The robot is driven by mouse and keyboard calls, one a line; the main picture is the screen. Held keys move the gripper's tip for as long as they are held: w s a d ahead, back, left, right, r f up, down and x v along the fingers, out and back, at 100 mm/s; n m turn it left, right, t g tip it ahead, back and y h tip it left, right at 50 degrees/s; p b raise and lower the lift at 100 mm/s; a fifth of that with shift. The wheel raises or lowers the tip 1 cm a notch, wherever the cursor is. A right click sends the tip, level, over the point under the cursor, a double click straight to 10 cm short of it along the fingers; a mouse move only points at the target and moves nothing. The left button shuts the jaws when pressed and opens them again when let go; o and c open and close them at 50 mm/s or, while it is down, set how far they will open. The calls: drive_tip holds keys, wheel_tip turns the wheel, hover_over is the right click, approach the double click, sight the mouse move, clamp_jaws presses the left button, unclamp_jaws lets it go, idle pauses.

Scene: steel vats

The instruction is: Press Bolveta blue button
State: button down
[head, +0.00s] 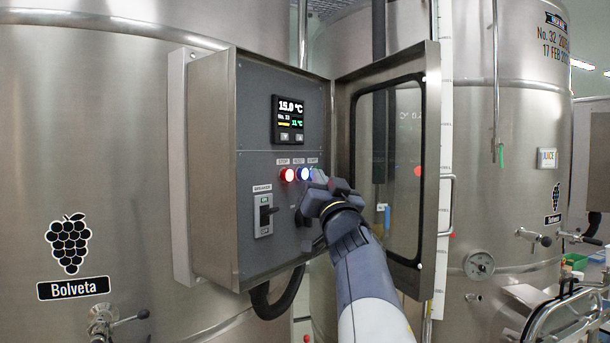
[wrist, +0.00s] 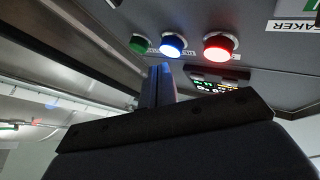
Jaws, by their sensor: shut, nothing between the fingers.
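The blue button (head: 304,174) glows on the grey control panel, between a lit red button (head: 287,174) and a green button mostly behind my gripper. The panel is in a steel box beside the Bolveta label (head: 73,287). My gripper (head: 319,178) is shut and empty, its tips just right of the blue button in the head view. In the wrist view the shut fingers (wrist: 160,72) end just short of the blue button (wrist: 173,46), slightly toward the green button (wrist: 140,43). Whether they touch the panel cannot be told.
The box's glazed door (head: 388,170) stands open at right, close to my arm. A breaker switch (head: 264,215) sits below the buttons, and a display (head: 288,118) above them. A black rotary switch is partly hidden by my gripper. Steel vats (head: 520,130) stand on both sides.

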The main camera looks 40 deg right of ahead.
drive_tip(key=shift+w+a, duration=0.1)
drive_tip(key=shift+w, duration=0.1)
drive_tip(key=shift+w, duration=0.2)
drive_tip(key=shift+w+a, duration=0.2)
drive_tip(key=shift+w, duration=0.2)
idle(0.9)
drive_tip(key=shift+s+d, duration=0.1)
drive_tip(key=shift+s, duration=0.1)
drive_tip(key=shift+s+d+p, duration=0.15)
drive_tip(key=shift+s+p, duration=0.2)
drive_tip(key=shift+s, duration=0.2)
drive_tip(key=shift+s, duration=0.1)
drive_tip(key=s, duration=0.1)
drive_tip(key=s+d+p, duration=0.1)
drive_tip(key=s, duration=0.1)
drive_tip(key=s+p, duration=0.1)
drive_tip(key=shift+s+d, duration=0.3)
